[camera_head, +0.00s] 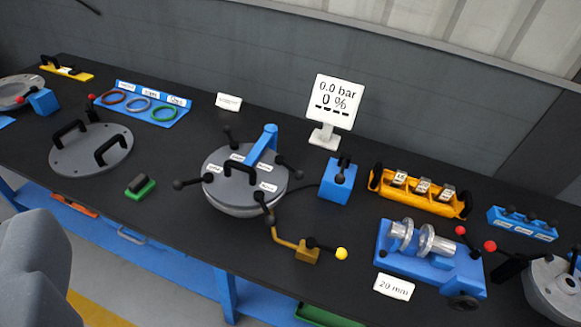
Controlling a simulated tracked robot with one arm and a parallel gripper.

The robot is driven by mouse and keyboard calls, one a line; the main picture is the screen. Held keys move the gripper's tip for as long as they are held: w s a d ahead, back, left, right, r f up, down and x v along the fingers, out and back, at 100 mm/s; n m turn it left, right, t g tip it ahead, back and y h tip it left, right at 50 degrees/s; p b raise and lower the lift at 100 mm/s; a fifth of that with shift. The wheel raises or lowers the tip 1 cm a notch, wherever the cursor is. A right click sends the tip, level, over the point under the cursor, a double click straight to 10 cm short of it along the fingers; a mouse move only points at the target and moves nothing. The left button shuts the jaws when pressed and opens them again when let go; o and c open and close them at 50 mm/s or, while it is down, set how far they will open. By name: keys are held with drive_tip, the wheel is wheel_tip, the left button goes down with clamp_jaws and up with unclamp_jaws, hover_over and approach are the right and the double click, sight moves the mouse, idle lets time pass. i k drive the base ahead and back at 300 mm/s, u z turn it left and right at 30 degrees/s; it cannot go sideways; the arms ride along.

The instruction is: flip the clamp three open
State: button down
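A round grey flanged shell (245,195) with a lid stands on the bench at mid-picture. Several black-knobbed clamp levers sit round its rim: one at the left (193,183), one at the back (229,136), one at the right (288,171) and one at the front (268,210). Small white labels lie by them on the lid, too small to read, so I cannot tell which clamp is three. A black handle and a blue post (263,146) are on the lid. My gripper is not in view; a grey shape at the lower left may be part of me.
A brass lever with a yellow knob (341,254) stands close to the shell's front right. A blue box (338,181), a 0.0 bar display (335,103), an orange tray (420,192) and a blue 20 mm fixture (430,262) lie rightward. A grey two-handled plate (90,150) lies left.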

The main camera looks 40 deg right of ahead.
sight(299, 176)
drive_tip(key=i, duration=0.9)
drive_tip(key=u, duration=0.05)
